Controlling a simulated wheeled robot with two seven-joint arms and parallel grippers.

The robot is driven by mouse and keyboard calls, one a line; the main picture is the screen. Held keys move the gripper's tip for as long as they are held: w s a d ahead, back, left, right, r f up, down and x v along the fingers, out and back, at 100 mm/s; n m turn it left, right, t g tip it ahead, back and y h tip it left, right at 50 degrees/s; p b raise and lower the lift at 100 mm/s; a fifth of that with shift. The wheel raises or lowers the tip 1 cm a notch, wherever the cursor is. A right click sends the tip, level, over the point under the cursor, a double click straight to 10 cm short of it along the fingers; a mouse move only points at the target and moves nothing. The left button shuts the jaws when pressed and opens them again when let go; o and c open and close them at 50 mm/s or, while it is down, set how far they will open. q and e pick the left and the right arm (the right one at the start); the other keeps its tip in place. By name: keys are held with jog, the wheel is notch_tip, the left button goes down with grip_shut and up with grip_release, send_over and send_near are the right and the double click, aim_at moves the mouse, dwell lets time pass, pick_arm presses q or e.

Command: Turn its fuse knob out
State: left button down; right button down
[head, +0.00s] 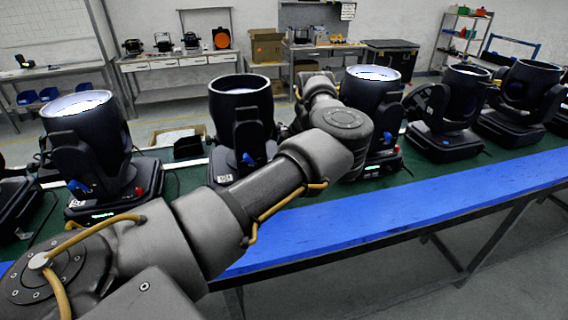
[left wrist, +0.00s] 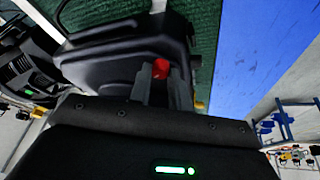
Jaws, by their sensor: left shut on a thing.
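A red fuse knob (left wrist: 160,68) sticks out of the black base (left wrist: 125,62) of a par can in the left wrist view. My left gripper (left wrist: 161,80) is shut on this knob, one grey finger on each side of it. In the head view my left arm reaches from the lower left to the middle, and its gripper is hidden behind the arm. The can behind the arm (head: 240,105) is partly covered, and its knob is not visible there. Red knobs show on the can at the left (head: 139,191) and the can right of the arm (head: 397,150). My right gripper is not in view.
Several black par cans stand in a row on a green mat (head: 420,180) with a blue strip (head: 400,215) along the near table edge. An open cardboard box (head: 180,135) lies behind them. Workbenches and shelves line the back wall.

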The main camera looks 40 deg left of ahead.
pick_arm(q)
jog(key=shift+s+r+m+t, duration=0.1)
jog(key=shift+m+t, duration=0.5)
jog(key=shift+m, duration=0.6)
jog(key=shift+m+t+p, duration=0.4)
jog(key=shift+m+t, duration=0.1)
jog(key=shift+m, duration=1)
jog(key=c, duration=1.3)
grip_release()
jog(key=shift+b+v, duration=1.2)
jog(key=shift+v, duration=4.2)
jog(key=shift+d, duration=0.1)
